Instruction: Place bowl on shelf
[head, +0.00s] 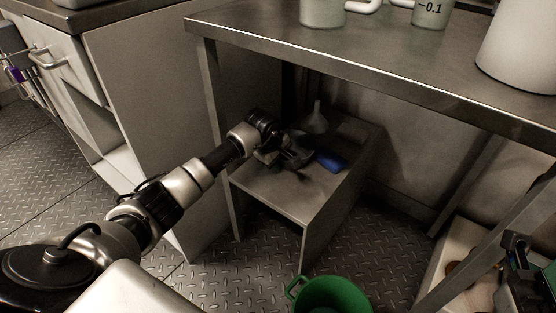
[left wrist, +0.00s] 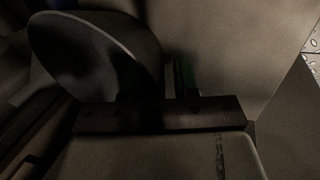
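The shelf is a low metal stand (head: 290,193) under the steel table. My left gripper (head: 294,157) reaches in over its top from the left. A dark grey rounded piece, which looks like the bowl (head: 301,153), is at the fingertips, small and partly hidden. In the left wrist view, a large dark round shape, likely the bowl (left wrist: 75,50), stands tilted at upper left, beside the fingers (left wrist: 160,85). Deep shadow hides whether the fingers touch or grip it.
A cabinet (head: 150,100) stands left, and a green bucket (head: 335,295) is on the floor in front.

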